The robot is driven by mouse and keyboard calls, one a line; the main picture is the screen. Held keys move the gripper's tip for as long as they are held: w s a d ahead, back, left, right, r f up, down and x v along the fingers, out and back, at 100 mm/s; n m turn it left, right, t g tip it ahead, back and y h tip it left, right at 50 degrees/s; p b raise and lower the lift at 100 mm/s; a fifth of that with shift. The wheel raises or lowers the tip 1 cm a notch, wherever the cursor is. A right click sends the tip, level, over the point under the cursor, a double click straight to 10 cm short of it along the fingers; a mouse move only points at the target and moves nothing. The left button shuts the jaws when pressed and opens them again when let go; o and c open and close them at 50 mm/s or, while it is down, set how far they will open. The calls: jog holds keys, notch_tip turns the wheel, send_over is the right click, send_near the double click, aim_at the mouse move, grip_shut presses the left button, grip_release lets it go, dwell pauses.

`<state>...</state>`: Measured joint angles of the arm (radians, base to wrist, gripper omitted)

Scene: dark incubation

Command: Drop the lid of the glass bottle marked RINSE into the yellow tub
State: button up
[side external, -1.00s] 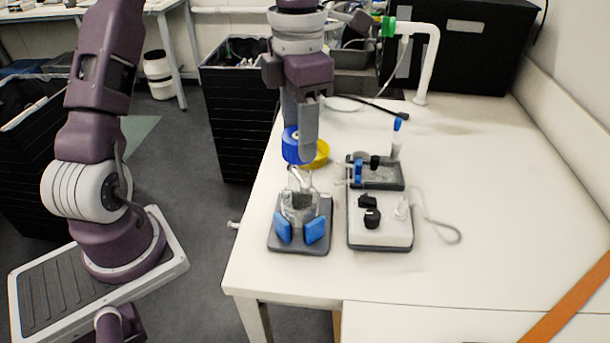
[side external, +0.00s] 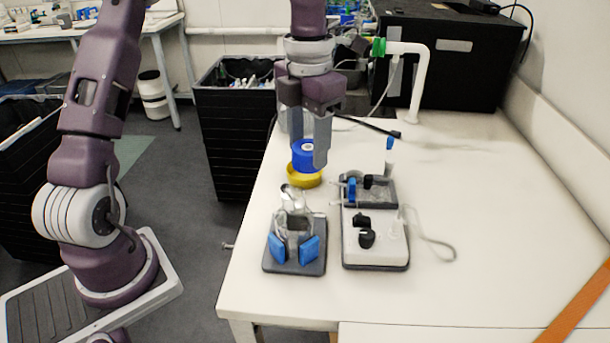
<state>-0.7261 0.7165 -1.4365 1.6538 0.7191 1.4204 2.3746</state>
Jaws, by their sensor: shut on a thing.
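My gripper (side external: 308,158) is shut on a blue lid (side external: 304,151) with a pale centre. It holds the lid upright on its edge or tilted, just above the yellow tub (side external: 306,178). The tub is low and round and stands near the left side of the white table; the lid and a finger hide part of it. A clear glass bottle (side external: 294,226) without a lid stands in a dark holder with two blue pads (side external: 309,250), in front of the tub. No RINSE marking can be read at this size.
A white device with black knobs (side external: 374,243) and a grey tray with small blue-topped items (side external: 377,190) stand right of the holder. A white bent pipe (side external: 418,80) and a black box (side external: 455,60) are at the back.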

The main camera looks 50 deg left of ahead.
jog(key=w+a+f+n, duration=0.4)
jog(key=w+a+n, duration=0.2)
jog(key=w+a, duration=0.45)
notch_tip(320, 180, down, 6)
jog(key=a, duration=0.1)
jog(key=o, duration=1.3)
jog(key=shift+o, duration=0.2)
notch_tip(320, 180, up, 7)
jog(key=shift+s, duration=0.1)
